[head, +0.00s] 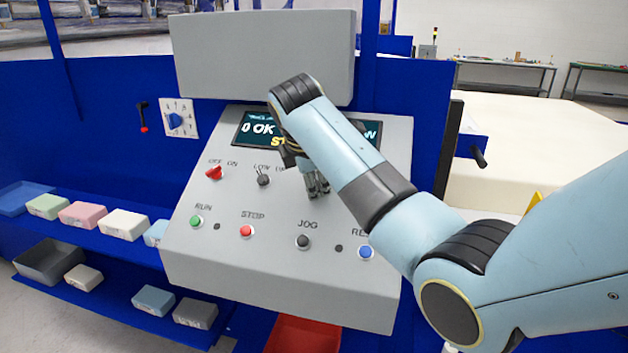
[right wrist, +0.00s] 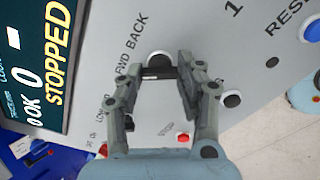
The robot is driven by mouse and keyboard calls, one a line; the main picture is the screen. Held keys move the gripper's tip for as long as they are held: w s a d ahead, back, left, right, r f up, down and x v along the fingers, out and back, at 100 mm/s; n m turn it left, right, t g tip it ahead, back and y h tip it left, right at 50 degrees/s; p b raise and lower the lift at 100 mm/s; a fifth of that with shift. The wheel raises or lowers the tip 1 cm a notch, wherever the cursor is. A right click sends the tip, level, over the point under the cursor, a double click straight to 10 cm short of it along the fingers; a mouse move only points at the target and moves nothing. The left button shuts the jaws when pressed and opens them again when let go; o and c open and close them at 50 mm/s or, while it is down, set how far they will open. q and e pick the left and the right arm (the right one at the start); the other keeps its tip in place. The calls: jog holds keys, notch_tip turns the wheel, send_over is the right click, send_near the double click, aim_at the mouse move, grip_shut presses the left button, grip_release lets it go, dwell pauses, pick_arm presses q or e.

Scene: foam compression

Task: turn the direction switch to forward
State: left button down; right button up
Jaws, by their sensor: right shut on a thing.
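The direction switch, labelled FWD and BACK, shows in the right wrist view as a dark lever (right wrist: 158,73) with a pale round base. My right gripper (right wrist: 163,76) has its two fingers on either side of the lever and is shut on it. In the head view my right gripper (head: 320,188) is at the sloped grey panel, below the screen, and the arm and fingers hide the direction switch. Which label the lever points to is hard to tell. My left gripper is not in view.
The screen (right wrist: 38,50) reads STOPPED. On the panel (head: 225,262) sit a red OFF/ON switch (head: 214,173), a speed switch (head: 263,178), a green RUN button (head: 196,221), a red STOP button (head: 246,231), a black JOG button (head: 303,241) and a blue button (head: 366,252). Foam blocks lie on left shelves.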

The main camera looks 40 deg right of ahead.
jog(key=shift+n, duration=1)
jog(key=o, duration=1.2)
jog(key=shift+c, duration=0.2)
jog(key=v, duration=1.2)
